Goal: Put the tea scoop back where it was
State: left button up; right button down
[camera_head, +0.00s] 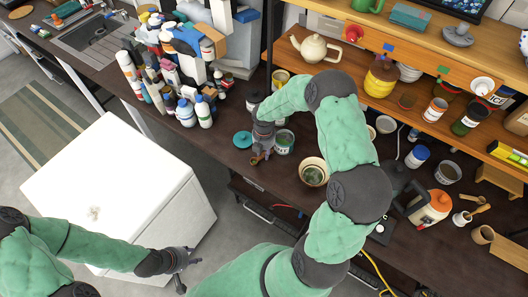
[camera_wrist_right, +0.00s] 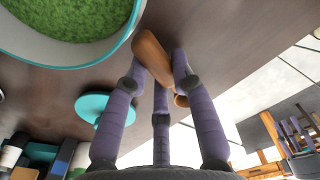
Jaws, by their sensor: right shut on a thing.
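The wooden tea scoop (camera_wrist_right: 152,58) is held between the purple fingers of my right gripper (camera_wrist_right: 160,85) in the right wrist view. In the head view my right gripper (camera_head: 262,148) is over the dark counter, with the scoop (camera_head: 256,159) just below its fingertips. A tin of green tea (camera_head: 284,141) stands open to the right of the gripper, and its green contents (camera_wrist_right: 65,18) show large in the wrist view. A teal lid (camera_head: 243,139) lies to the left, also visible in the wrist view (camera_wrist_right: 92,106). My left gripper (camera_head: 183,266) is open and empty beside the white box.
A bowl with green contents (camera_head: 314,173) stands to the right of the tin. Bottles (camera_head: 203,112) crowd the counter at the left. A teapot (camera_head: 315,47) and a yellow jar (camera_head: 381,78) stand on the shelf. The counter's front edge is close below the scoop.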

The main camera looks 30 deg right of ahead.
aim_at(264, 152)
jog(key=shift+f, duration=0.2)
jog(key=c, duration=1)
grip_release()
jog(key=shift+c, duration=0.2)
jog(key=shift+r, duration=0.55)
notch_tip(264, 152, up, 11)
jog(key=p, duration=0.2)
jog(key=s+a+f+m+y, duration=0.25)
jog(key=a+f+m, duration=0.25)
jog(key=a+f, duration=0.45)
jog(key=s+a+f+m, duration=0.4)
jog(key=s+a+m, duration=0.3)
jog(key=s+a+f+m+y, duration=0.1)
jog(key=s+a+f+m, duration=0.4)
jog(key=s+a+m, duration=0.2)
jog(key=shift+s+m, duration=0.7)
